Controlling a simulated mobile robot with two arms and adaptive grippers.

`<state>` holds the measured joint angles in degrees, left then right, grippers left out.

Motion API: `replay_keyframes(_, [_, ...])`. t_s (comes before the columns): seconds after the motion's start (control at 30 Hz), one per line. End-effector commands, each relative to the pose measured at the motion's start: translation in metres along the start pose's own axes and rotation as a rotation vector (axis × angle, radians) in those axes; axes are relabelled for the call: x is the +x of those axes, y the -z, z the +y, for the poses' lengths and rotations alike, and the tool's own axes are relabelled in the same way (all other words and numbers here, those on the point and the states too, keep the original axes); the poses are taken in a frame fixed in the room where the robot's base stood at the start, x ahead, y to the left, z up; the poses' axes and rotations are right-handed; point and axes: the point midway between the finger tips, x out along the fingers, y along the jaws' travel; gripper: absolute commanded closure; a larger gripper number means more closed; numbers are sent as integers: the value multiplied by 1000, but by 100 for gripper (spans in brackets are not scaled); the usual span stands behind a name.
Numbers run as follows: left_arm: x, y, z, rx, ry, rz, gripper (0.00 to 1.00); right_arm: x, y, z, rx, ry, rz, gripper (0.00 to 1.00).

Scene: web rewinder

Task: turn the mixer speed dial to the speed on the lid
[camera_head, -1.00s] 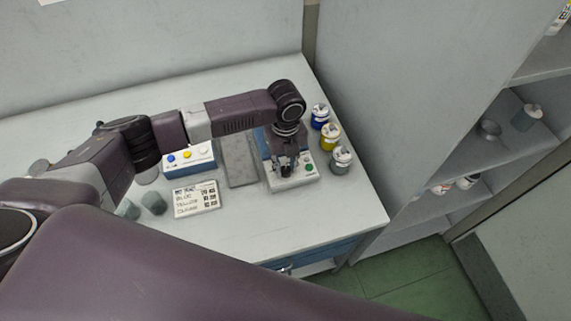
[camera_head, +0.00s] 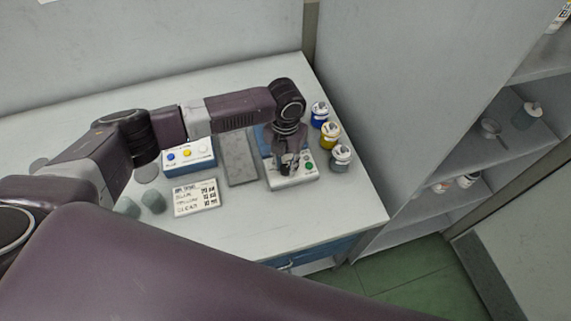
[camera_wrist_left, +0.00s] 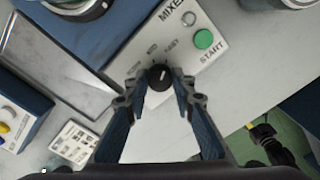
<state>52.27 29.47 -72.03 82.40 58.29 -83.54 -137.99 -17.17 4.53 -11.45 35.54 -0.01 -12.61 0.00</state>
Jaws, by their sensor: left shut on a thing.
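The mixer (camera_head: 292,183) stands on the table with a white front panel and a green START button (camera_wrist_left: 203,38). The black speed dial (camera_wrist_left: 159,77) with a white pointer mark sits on that panel in the left wrist view. My left gripper (camera_head: 286,168) is over the front of the mixer. In the left wrist view the left gripper's fingertips (camera_wrist_left: 158,84) are shut on the dial, one on each side. Small speed labels ring the dial; most are too small to read. The jars with lids, such as the yellow one (camera_head: 329,134), stand right of the mixer.
A blue box with coloured buttons (camera_head: 187,155), a grey plate (camera_head: 239,160) and a printed card (camera_head: 196,197) are left of the mixer. Two grey-green lumps (camera_head: 153,203) lie beside the card. Shelves (camera_head: 480,150) stand at right. The table's front strip is clear.

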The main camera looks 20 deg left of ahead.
Motion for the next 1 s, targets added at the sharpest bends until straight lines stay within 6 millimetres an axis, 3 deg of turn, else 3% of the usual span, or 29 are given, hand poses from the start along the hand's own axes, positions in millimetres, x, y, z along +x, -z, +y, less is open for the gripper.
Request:
replay_keyframes(0.7, [-2, -2, 0, 77, 1, -4, 100, 0, 0, 0, 0, 0, 0, 15])
replay_keyframes(0.73, [-2, -2, 0, 77, 0, -4, 75, 0, 0, 0, 0, 0, 0, 15])
replay_keyframes(0.87, [-2, -1, 0, 76, 0, -3, 60, 0, 0, 0, 0, 0, -1, 15])
replay_keyframes(1.0, [-1, -1, 0, 76, 0, -2, 59, 0, -1, 0, 0, 0, -1, 15])
